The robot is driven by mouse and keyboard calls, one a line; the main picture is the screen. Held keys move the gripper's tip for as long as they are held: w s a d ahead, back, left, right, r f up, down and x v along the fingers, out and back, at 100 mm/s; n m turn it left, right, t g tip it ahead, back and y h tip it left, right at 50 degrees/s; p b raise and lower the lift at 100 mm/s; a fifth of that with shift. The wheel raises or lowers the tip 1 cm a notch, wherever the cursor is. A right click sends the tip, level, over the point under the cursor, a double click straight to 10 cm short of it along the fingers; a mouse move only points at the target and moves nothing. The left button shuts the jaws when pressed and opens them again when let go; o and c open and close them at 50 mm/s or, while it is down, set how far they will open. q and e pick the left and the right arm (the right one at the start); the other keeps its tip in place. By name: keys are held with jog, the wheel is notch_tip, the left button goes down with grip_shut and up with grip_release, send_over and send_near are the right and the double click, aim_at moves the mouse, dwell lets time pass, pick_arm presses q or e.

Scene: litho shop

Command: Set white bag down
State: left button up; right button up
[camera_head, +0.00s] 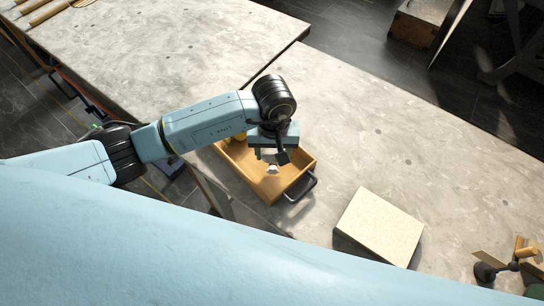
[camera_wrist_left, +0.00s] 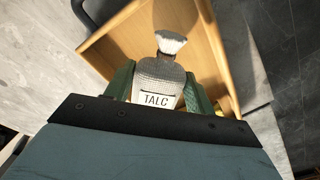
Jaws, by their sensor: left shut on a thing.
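The talc bag (camera_wrist_left: 158,77) is a grey-white cloth pouch with a white tufted top and a label reading TALC. In the left wrist view it is between the green fingers of my left gripper (camera_wrist_left: 160,84), which is shut on it. In the head view my left gripper (camera_head: 271,158) points down over a wooden tray (camera_head: 232,172), and only a small pale part of the bag (camera_head: 273,169) shows below it. The tray (camera_wrist_left: 215,35) lies behind the bag in the wrist view. I cannot tell whether the bag touches the tray's floor. My right gripper is not in view.
The tray has a dark handle (camera_head: 302,188) at its right end. A pale slab (camera_head: 380,227) lies to its right on the grey stone table (camera_head: 400,140). Wooden-handled tools (camera_head: 500,262) lie at lower right. Another grey table (camera_head: 160,50) adjoins at upper left. Much of the tabletop is clear.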

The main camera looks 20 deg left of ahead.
aim_at(273, 160)
pick_arm(q)
jog(key=shift+f, duration=1.75)
jog(key=shift+f, duration=0.1)
jog(key=o, duration=0.9)
notch_tip(273, 160, up, 12)
jog(key=shift+r, duration=0.1)
